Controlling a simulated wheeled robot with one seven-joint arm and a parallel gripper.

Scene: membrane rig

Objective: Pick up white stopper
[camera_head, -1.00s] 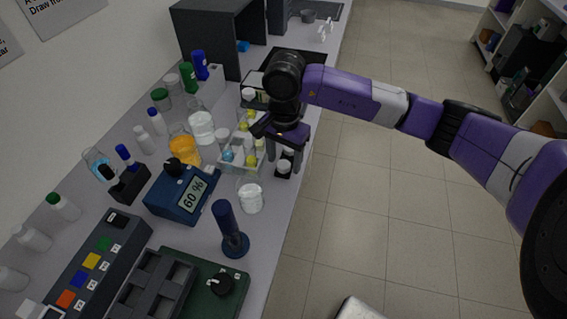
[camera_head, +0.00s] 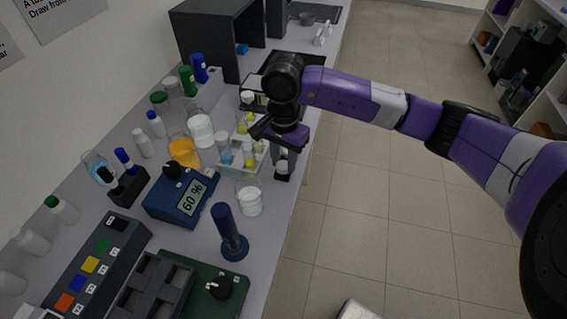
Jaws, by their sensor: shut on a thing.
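My gripper (camera_head: 284,158) points down at the right edge of the bench, in the middle of the picture. Its grey fingers are shut on a white stopper (camera_head: 282,168). The stopper sits at or just above a small black holder (camera_head: 282,177); I cannot tell whether they touch. The fingers and wrist hide part of the stopper and whatever stands behind it.
Left of my gripper is a clear rack (camera_head: 262,160) with yellow-tinted and blue-tinted vessels. A beaker with white contents (camera_head: 250,202), a dark blue upright stand (camera_head: 228,230) and a blue device reading 60 % (camera_head: 182,195) stand nearer.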

